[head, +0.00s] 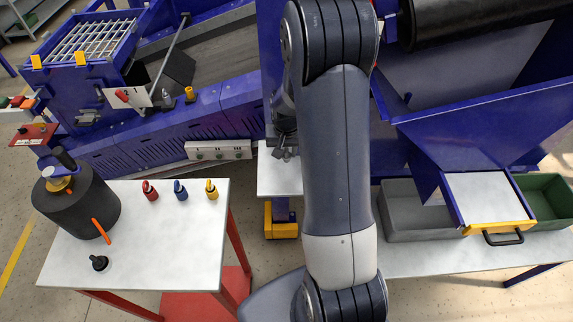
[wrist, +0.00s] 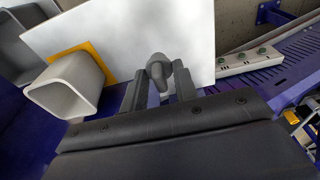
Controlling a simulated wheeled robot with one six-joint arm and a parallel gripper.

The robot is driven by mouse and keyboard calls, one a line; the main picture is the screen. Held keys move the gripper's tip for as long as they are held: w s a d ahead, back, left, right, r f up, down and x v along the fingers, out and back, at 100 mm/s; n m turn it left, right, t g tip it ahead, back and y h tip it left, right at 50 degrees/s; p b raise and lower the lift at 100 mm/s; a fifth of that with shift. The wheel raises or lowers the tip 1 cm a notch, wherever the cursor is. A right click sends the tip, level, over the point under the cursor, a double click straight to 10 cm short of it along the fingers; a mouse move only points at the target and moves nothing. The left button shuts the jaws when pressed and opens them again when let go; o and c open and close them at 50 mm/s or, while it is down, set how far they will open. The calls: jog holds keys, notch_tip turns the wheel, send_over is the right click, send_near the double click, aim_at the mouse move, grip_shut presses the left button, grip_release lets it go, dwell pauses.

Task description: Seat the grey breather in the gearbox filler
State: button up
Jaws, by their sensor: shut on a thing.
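The grey breather (wrist: 157,68) is held between the two fingers of my gripper (wrist: 157,82) in the wrist view. Its rounded, bent end shows beyond the fingertips; its lower part is hidden between the fingers. Behind it in that view is a white plate (wrist: 110,35). In the head view my gripper (head: 284,142) is partly hidden by my arm, just above the small white surface (head: 278,182). I cannot make out the gearbox filler in either view.
The strip with green buttons (head: 218,150) lies near my gripper; it also shows in the wrist view (wrist: 248,62). A grey square tube (wrist: 66,88) is at the left there. The left table (head: 150,245) holds a black drum (head: 75,208) and several small items. Grey (head: 415,225) and green bins stand right.

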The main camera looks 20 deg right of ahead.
aim_at(287, 162)
jog(key=shift+f+p, duration=0.35)
jog(key=shift+f, duration=2.65)
jog(key=shift+f, duration=0.2)
jog(key=o, duration=1)
jog(key=shift+c, duration=0.2)
jog(key=shift+r, duration=0.2)
notch_tip(287, 162, up, 10)
jog(key=s+b, duration=0.2)
jog(key=shift+r, duration=0.2)
jog(key=shift+f, duration=0.1)
